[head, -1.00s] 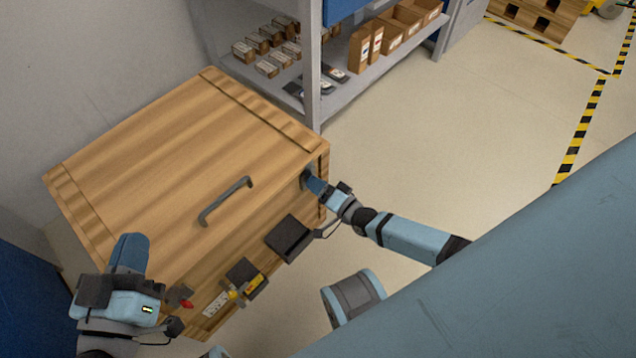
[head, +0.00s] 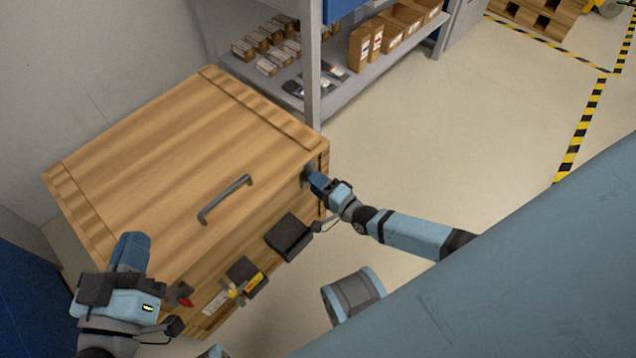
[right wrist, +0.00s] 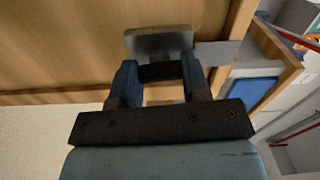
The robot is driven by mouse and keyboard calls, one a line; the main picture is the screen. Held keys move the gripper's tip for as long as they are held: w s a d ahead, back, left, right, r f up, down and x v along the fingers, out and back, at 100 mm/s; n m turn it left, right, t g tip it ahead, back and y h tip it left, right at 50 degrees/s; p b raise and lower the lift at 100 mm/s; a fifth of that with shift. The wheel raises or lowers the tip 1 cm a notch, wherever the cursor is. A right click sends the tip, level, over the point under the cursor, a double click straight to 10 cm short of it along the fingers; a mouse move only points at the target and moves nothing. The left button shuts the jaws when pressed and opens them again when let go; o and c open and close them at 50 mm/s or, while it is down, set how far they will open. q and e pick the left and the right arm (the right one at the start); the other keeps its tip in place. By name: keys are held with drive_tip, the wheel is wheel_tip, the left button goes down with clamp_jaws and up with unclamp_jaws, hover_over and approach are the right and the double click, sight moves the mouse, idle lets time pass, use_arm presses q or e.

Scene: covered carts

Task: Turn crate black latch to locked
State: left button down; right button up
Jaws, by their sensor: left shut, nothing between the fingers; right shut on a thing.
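The wooden crate (head: 150,150) stands against the wall in the head view, its lid down and a grey handle (head: 226,200) on top. My right gripper (head: 312,178) is at the crate's right front corner, just below the lid edge. In the right wrist view its two blue fingers are shut on the black latch (right wrist: 160,72), which sits in front of a grey plate (right wrist: 158,43). The latch's exact angle is hard to tell. My left gripper (head: 130,250) is shut and empty over the crate's left front corner.
The crate's front carries dark boxes (head: 289,236), a yellow part (head: 254,283) and a red knob (head: 186,301). A grey shelf (head: 350,90) with small boxes stands behind the crate. The floor (head: 470,130) to the right is clear.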

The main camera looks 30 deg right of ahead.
drive_tip(key=o, duration=0.9)
use_arm(q)
drive_tip(key=shift+r, duration=0.1)
use_arm(e)
drive_tip(key=shift+s, duration=0.1)
use_arm(q)
drive_tip(key=r+p, duration=0.1)
drive_tip(key=r+t+p, duration=0.1)
drive_tip(key=r, duration=0.1)
drive_tip(key=r+t+p, duration=0.1)
drive_tip(key=r, duration=0.1)
drive_tip(key=shift+s+a+n, duration=0.15)
drive_tip(key=shift+a+n, duration=0.1)
drive_tip(key=shift+n, duration=0.05)
use_arm(e)
drive_tip(key=v, duration=1.3)
drive_tip(key=shift+s+d, duration=0.2)
drive_tip(key=shift+s, duration=0.1)
